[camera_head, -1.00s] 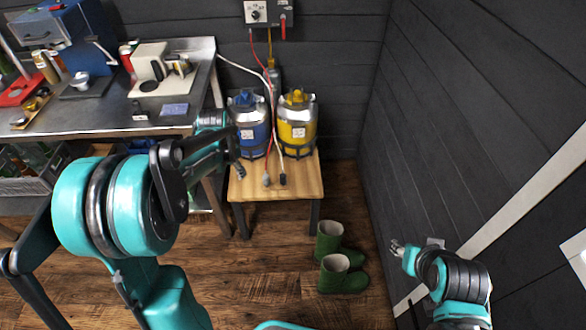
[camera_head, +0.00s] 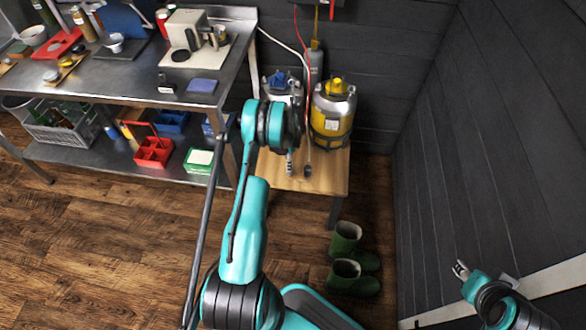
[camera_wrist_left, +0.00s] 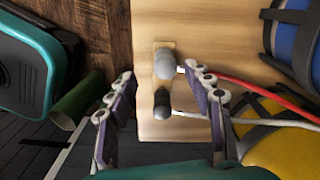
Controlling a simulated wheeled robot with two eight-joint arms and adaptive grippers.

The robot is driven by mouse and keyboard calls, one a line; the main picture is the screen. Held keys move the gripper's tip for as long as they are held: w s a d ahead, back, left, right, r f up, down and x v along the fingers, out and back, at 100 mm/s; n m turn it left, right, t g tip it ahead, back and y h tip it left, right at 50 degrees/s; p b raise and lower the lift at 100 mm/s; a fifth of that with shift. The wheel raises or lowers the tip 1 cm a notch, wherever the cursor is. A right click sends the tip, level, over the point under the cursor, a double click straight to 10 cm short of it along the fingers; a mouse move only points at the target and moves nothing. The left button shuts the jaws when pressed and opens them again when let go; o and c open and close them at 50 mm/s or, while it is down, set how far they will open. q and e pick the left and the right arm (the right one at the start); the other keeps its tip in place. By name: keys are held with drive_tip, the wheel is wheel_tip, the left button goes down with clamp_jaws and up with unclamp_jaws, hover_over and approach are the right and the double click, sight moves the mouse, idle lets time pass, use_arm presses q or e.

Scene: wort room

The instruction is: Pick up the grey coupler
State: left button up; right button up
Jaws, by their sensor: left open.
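The grey coupler (camera_wrist_left: 165,64) lies on the small wooden table (camera_wrist_left: 200,25) in the left wrist view, with a red hose running to its right end. The black coupler (camera_wrist_left: 162,103) lies just below it, on a white hose. My left gripper (camera_wrist_left: 160,72) is open and empty, its fingers appearing on either side of the couplers; their height above the table is hard to judge. In the head view my left gripper (camera_head: 289,162) is over the table, left of the black coupler (camera_head: 307,171), and hides the grey one. My right gripper (camera_head: 460,269) is small at the lower right, away from the table.
A blue keg (camera_head: 281,82) and a yellow keg (camera_head: 333,108) stand at the table's back. Green boots (camera_head: 352,277) stand on the floor before it. A steel bench (camera_head: 130,90) with a loaded lower shelf is left. The dark wall (camera_head: 480,150) bounds the right.

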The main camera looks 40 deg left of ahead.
use_arm(q)
drive_tip(key=f+b, duration=0.2)
drive_tip(key=f, duration=0.1)
drive_tip(key=w+f, duration=0.1)
drive_tip(key=f, duration=0.1)
drive_tip(key=shift+f+b, duration=0.15)
drive_tip(key=shift+b, duration=0.25)
clamp_jaws()
drive_tip(key=shift+r, duration=0.2)
